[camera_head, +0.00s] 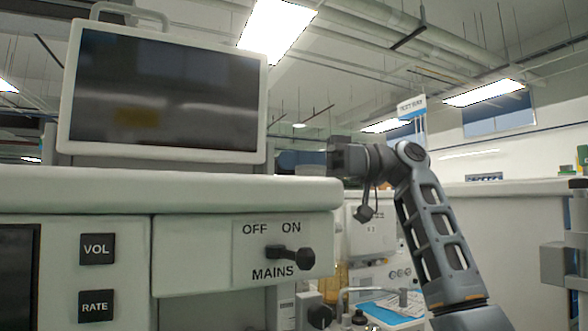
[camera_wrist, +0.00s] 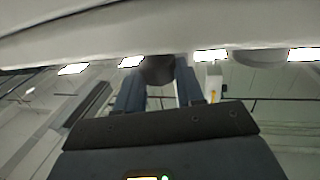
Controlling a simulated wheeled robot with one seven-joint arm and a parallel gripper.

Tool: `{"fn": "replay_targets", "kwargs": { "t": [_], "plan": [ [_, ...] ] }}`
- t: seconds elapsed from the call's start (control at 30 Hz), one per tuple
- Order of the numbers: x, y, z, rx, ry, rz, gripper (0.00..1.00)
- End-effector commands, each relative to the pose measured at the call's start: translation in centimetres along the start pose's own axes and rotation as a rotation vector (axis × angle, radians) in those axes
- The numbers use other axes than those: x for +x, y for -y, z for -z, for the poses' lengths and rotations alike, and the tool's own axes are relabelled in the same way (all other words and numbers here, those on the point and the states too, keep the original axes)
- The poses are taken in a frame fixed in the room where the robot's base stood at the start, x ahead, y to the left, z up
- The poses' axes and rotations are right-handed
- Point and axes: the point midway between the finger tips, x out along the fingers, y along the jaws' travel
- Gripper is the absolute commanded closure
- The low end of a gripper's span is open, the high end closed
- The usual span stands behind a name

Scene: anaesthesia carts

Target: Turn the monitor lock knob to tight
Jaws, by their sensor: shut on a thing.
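The monitor (camera_head: 165,92) has a white frame and a dark screen and stands on top of the white cart. My gripper (camera_head: 292,161) reaches in from the right, just past the monitor's lower right corner, above the cart top. In the wrist view my gripper (camera_wrist: 160,78) has its two blue-grey fingers on either side of a dark round knob (camera_wrist: 157,68), and it is shut on it. The knob sits under a pale surface. I cannot read any mark on the knob or tell its turn. In the head view I cannot make out the knob.
The cart top's thick white edge (camera_head: 170,192) runs below my gripper. Under it are a black MAINS switch (camera_head: 290,255) and VOL (camera_head: 97,249) and RATE (camera_head: 96,306) buttons. Other equipment (camera_head: 375,240) and a blue tray item (camera_head: 385,311) lie behind my arm.

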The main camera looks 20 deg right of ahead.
Motion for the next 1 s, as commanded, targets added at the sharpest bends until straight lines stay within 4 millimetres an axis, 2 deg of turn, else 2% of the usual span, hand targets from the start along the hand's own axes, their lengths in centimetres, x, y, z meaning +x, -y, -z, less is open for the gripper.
{"fn": "replay_targets", "kwargs": {
  "t": [0.23,0.57,0.6,0.83,1.0],
  "plan": [
    [0.00,0.23,-0.09,-0.002,-0.004,-0.139,0.93],
    [-0.03,0.22,0.09,0.000,-0.005,-0.151,0.93],
    [-0.03,0.22,0.10,0.000,-0.005,-0.151,0.59],
    [-0.02,0.23,0.07,0.000,-0.004,-0.149,0.37],
    [-0.01,0.23,0.05,0.000,-0.004,-0.149,0.37]
  ]
}}
